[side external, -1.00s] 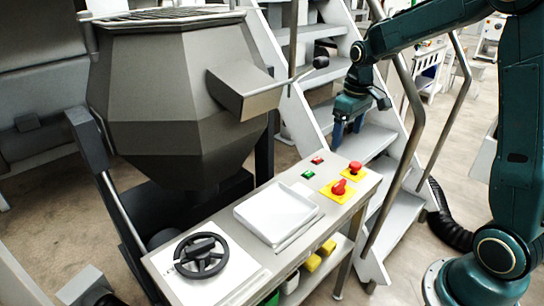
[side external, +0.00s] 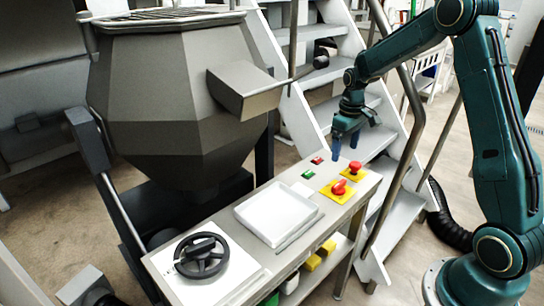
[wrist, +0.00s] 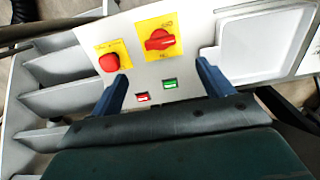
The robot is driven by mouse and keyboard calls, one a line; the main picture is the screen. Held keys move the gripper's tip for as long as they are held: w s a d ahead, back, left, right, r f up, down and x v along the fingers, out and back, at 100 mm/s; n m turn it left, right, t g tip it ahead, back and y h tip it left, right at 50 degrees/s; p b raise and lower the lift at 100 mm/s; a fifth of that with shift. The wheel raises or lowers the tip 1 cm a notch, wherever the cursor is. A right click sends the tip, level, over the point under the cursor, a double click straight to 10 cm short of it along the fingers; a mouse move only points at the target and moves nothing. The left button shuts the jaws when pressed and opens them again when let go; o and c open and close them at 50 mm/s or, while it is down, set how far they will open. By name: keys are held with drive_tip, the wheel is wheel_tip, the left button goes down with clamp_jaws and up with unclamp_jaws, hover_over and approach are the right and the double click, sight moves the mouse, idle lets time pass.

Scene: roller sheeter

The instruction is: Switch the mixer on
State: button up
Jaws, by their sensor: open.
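The mixer (side external: 180,100) is a large grey faceted drum at the left of the side view. Its control table (side external: 225,215) stands in front. At the table's right end are a red rotary switch (side external: 340,187) on a yellow plate, a red mushroom button (side external: 355,168), a green button (side external: 308,174) and a small red button (side external: 317,160). My gripper (side external: 346,150) is open and empty above the far right end of the table. In the wrist view, the green button (wrist: 170,84) and small red button (wrist: 143,97) show between its fingers; the rotary switch (wrist: 160,40) lies beyond.
A white tray (side external: 250,222) and a black handwheel (side external: 201,256) are on the table. A lever with a black knob (side external: 320,62) sticks out from the mixer. Grey stairs (side external: 365,140) with a handrail (side external: 425,150) stand close behind my gripper. Yellow items (side external: 313,262) lie on the lower shelf.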

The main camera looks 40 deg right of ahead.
sight(340, 183)
wheel_tip(340, 183, down, 12)
drive_tip(key=shift+f, duration=0.2)
idle(0.4)
drive_tip(key=shift+c, duration=0.2)
drive_tip(key=c, duration=1)
